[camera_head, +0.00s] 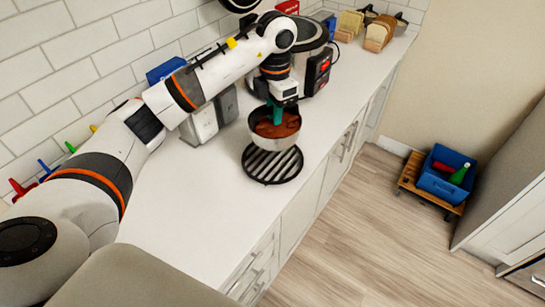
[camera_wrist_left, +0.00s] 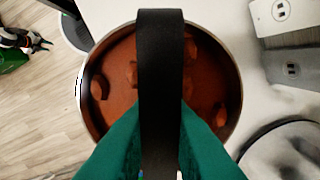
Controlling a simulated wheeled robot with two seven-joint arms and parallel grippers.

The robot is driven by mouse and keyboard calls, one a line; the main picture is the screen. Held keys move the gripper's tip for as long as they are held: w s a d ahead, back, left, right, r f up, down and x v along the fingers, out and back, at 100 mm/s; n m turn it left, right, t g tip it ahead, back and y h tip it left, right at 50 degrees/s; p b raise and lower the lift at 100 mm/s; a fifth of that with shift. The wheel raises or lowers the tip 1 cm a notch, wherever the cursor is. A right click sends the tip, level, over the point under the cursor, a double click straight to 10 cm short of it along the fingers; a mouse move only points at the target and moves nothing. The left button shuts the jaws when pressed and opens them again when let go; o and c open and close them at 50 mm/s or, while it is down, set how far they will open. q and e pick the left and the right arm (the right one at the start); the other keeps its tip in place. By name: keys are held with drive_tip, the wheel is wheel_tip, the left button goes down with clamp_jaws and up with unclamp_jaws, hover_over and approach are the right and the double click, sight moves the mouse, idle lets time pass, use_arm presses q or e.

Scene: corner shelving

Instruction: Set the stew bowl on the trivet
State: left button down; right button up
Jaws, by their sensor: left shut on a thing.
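The stew bowl (camera_head: 258,137) is a round metal bowl of reddish-brown stew with lumps in it, and looks level. A black band (camera_wrist_left: 161,60) arches across it in the left wrist view, like a handle. My left gripper (camera_head: 277,112) has green fingers, shut on this band above the stew. The trivet (camera_head: 272,168) is a round black slatted rack on the white counter. In the head view the bowl overlaps the trivet's far edge, leaving the near slats uncovered. I cannot tell how large the gap between bowl and trivet is.
Grey-white boxes (camera_head: 201,122) stand left of the bowl by the tiled wall. A large cooker (camera_head: 313,67) stands behind it. Bare counter (camera_head: 190,200) lies in front and to the left. A blue crate (camera_head: 440,185) sits on a wooden dolly on the floor.

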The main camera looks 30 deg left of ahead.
use_arm(q)
drive_tip(key=n, duration=0.1)
drive_tip(key=w+n, duration=0.1)
drive_tip(key=a+n, duration=0.1)
drive_tip(key=n, duration=0.1)
drive_tip(key=shift+w+a+r, duration=0.1)
drive_tip(key=shift+w+r, duration=0.05)
drive_tip(key=shift+r, duration=0.1)
drive_tip(key=shift+f+n, duration=0.1)
drive_tip(key=shift+n, duration=0.3)
wheel_tip(320, 180, down, 5)
drive_tip(key=shift+a+p, duration=0.1)
drive_tip(key=shift+p, duration=0.95)
drive_tip(key=shift+f+p, duration=0.65)
drive_tip(key=shift+f, duration=1.7)
drive_tip(key=shift+f, duration=0.1)
drive_tip(key=c, duration=1.4)
unclamp_jaws()
drive_tip(key=shift+o, duration=0.2)
